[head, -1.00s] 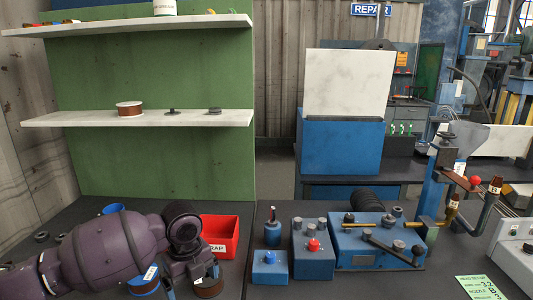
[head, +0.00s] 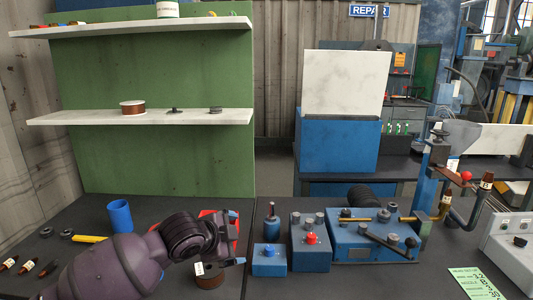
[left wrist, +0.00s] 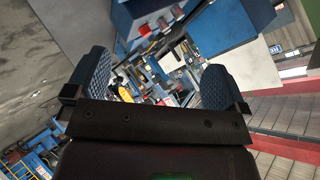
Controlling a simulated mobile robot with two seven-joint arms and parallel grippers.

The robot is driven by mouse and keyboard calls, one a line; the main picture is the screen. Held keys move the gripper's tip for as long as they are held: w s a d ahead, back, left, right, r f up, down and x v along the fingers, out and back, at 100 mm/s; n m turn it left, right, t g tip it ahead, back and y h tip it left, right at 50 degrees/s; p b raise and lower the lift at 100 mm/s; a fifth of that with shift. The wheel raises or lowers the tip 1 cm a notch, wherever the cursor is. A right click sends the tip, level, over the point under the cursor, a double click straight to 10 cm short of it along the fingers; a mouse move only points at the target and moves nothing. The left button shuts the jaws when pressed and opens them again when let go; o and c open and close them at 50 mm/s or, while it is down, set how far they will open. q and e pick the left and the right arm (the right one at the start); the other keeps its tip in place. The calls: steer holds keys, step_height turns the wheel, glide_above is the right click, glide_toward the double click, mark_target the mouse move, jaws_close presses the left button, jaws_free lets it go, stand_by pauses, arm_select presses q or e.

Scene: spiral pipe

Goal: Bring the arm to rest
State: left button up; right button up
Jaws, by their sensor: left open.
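My left arm (head: 115,262), purple, reaches in from the left over the dark bench. Its hand is turned to the right, and a blue fingertip of the left gripper (head: 240,261) shows just left of the blue box with the blue button. In the left wrist view the two blue ribbed fingers of the left gripper (left wrist: 155,85) stand wide apart with nothing between them. They face open workshop space, tilted in the picture. The right gripper is not in view.
A brown spool (head: 209,281) stands close below the hand. A red bin (head: 234,222) is mostly hidden behind the wrist. A blue cup (head: 120,216) stands behind the arm. A blue-button box (head: 269,260), a red-button box (head: 311,252) and a blue lever fixture (head: 372,240) stand to the right.

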arm_select(q)
steer(key=s+a+f+n+y, duration=0.2)
steer(key=s+a+f+n, duration=0.3)
steer(key=s+f, duration=0.4)
steer(key=s+a+f+n+t+y, duration=0.1)
steer(key=s+a+f+n, duration=0.5)
steer(key=s, duration=0.8)
steer(key=s+a+f+n+t+y, duration=0.1)
steer(key=s+a+f+n+y, duration=0.2)
steer(key=s+a+f+n, duration=0.2)
steer(key=s+a+f, duration=0.3)
steer(key=s+f, duration=0.3)
steer(key=f, duration=0.1)
steer(key=shift+s+a+f+n+y, duration=0.25)
steer(key=shift+n+y, duration=0.05)
steer(key=shift+n, duration=0.1)
